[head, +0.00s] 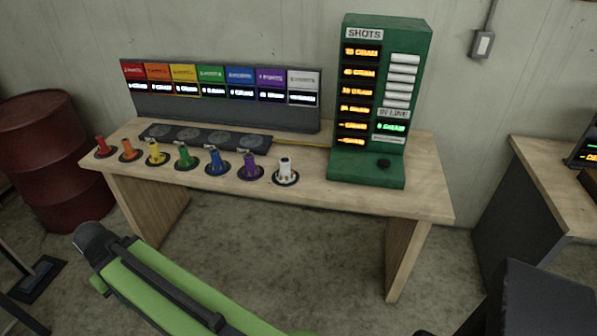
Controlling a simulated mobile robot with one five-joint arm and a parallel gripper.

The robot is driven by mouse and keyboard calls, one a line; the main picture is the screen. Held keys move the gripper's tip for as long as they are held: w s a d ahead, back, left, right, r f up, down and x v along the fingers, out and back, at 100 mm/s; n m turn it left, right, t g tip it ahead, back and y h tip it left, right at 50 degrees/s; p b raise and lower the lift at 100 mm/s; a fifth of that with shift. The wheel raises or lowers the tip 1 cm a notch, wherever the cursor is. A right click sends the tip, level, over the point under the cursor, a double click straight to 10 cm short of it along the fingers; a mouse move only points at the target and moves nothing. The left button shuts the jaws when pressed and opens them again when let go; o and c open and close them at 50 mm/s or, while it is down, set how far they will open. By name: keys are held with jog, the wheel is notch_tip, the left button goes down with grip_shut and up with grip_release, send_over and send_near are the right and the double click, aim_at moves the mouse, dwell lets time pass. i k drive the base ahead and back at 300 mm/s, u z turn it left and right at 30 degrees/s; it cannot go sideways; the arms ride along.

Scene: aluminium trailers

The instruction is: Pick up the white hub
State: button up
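The white hub (286,168) stands upright on a round dark base near the front edge of a wooden table (410,202). It is at the right end of a row of coloured hubs, just right of the purple hub (250,168). Nothing covers it. Part of my green and black arm crosses the lower left of the view, in front of the table and apart from the hub. I see no gripper fingers in this view.
Red, orange, yellow, green and blue hubs (215,162) continue the row leftward. A green SHOTS machine (368,172) stands right of the white hub. A display panel (220,112) stands behind. A red barrel (50,160) is at left, another table (555,190) at right.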

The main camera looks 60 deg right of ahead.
aim_at(285, 174)
jog(key=z, duration=0.15)
jog(key=i, duration=1)
jog(key=u, duration=0.05)
